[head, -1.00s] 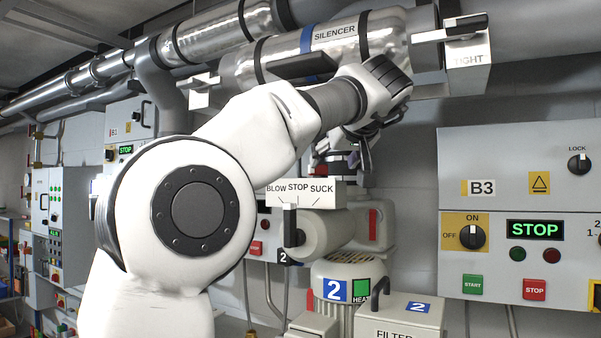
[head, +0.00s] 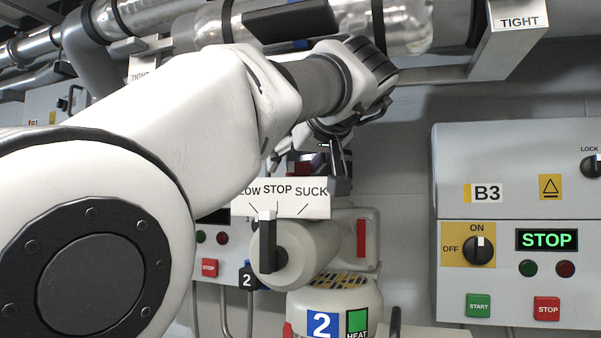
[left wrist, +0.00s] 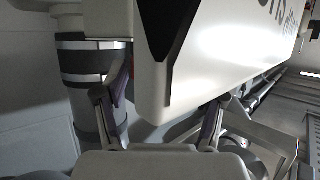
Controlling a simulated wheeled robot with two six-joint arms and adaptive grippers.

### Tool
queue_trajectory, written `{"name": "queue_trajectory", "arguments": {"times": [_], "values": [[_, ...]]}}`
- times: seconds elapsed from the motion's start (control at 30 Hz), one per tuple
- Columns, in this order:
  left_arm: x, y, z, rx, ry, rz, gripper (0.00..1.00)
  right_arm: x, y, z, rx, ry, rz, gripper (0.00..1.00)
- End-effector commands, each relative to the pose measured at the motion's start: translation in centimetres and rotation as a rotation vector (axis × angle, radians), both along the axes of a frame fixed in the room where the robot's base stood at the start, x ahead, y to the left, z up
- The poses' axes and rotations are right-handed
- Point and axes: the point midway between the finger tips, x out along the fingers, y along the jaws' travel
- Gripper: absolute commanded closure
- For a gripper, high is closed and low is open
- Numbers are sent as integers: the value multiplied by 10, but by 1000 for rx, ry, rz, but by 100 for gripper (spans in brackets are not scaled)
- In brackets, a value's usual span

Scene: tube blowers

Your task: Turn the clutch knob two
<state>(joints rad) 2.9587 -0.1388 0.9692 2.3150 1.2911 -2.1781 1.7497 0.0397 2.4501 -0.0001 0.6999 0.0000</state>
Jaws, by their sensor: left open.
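My left gripper (head: 335,160) is open just above and behind the white BLOW STOP SUCK plate (head: 285,203) in the head view. Its spread fingers also show in the left wrist view (left wrist: 160,122), with a pale box-like body (left wrist: 185,75) beyond and between them; I cannot tell whether they touch it. A black lever (head: 268,242) stands upright below STOP on the unit marked 2 (head: 322,324). I cannot make out a knob labelled clutch two; my arm hides much of the panel behind. My right gripper is not in view.
The B3 cabinet (head: 515,180) on the right has an ON/OFF knob, a STOP display and buttons. Silver pipes (head: 380,25) and a bracket marked TIGHT (head: 517,23) are overhead. Bare wall (head: 400,140) lies between my gripper and B3.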

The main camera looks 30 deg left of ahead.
Motion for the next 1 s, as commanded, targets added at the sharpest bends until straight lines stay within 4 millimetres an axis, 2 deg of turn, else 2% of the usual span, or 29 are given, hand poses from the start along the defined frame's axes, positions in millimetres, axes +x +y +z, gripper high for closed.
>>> {"name": "queue_trajectory", "arguments": {"times": [0.3, 0.47, 0.5, 0.73, 0.83, 0.93, 1.0], "values": [[-1, -1, -1, 0, 0, -1, 31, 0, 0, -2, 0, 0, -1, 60], [-1, -1, -1, 0, 0, -1, 88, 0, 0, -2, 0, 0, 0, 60], [-2, -1, -1, 0, 0, 0, 91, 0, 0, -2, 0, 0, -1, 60], [-1, -1, -1, 0, 2, 1, 91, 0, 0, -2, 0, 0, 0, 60], [0, -1, 2, -1, 5, 29, 91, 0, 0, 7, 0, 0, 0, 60], [3, -3, 5, 1, 9, 128, 91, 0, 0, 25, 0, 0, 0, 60], [4, -4, -2, 2, 6, 216, 91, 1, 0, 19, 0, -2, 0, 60]]}}
